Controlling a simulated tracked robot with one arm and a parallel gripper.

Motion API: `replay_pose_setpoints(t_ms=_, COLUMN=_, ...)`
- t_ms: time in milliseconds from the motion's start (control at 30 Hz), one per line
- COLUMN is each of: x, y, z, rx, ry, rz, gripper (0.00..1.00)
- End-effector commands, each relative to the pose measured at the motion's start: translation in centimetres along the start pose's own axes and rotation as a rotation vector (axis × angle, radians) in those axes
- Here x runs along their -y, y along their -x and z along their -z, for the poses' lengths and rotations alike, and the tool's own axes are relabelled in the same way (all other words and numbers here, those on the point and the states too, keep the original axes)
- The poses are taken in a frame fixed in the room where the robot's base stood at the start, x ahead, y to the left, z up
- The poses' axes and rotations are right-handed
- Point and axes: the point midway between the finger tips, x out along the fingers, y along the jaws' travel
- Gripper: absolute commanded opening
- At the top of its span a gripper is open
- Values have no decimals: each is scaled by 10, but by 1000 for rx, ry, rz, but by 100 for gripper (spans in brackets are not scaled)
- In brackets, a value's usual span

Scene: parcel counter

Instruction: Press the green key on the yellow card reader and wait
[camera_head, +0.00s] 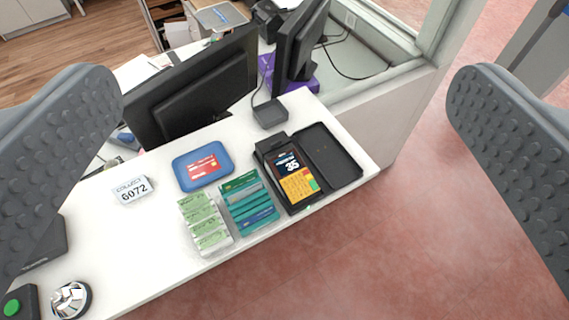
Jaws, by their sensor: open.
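The yellow card reader (295,178) lies on the white counter near its right end, in a black open case or stand. Its dark screen shows white figures that look like 35. Its keypad is yellow, with a small green key (314,185) at the lower right corner and a red patch near it. My gripper (285,165) is wide open, with one grey studded finger at the left edge and one at the right edge of the view. Nothing is between the fingers close up. The reader shows in the gap, farther off, untouched.
A black tray (333,155) adjoins the reader's right side. Teal cards (249,205) and pale green packets (205,222) lie left of it, near the front edge. A blue tray (202,168), a number sign (132,190) and a bell (71,299) stand farther left. Monitors (195,90) stand behind. Red floor is free in front.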

Motion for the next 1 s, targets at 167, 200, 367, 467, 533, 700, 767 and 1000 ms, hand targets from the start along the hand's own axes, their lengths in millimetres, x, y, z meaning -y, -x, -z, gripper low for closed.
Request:
replay_pose_setpoints(t_ms=167, x=0, y=0, z=0, rx=0, ry=0, rz=0, gripper=50)
replay_pose_setpoints(t_ms=200, x=0, y=0, z=0, rx=0, ry=0, rz=0, gripper=39)
replay_pose_setpoints(t_ms=367, x=0, y=0, z=0, rx=0, ry=0, rz=0, gripper=0)
replay_pose_setpoints(t_ms=467, x=0, y=0, z=0, rx=0, ry=0, rz=0, gripper=0)
replay_pose_setpoints(t_ms=533, x=0, y=0, z=0, rx=0, ry=0, rz=0, gripper=0)
replay_pose_setpoints(t_ms=700, x=0, y=0, z=0, rx=0, ry=0, rz=0, gripper=0)
replay_pose_setpoints(t_ms=767, x=0, y=0, z=0, rx=0, ry=0, rz=0, gripper=0)
replay_pose_setpoints(t_ms=1000, x=0, y=0, z=0, rx=0, ry=0, rz=0, gripper=0)
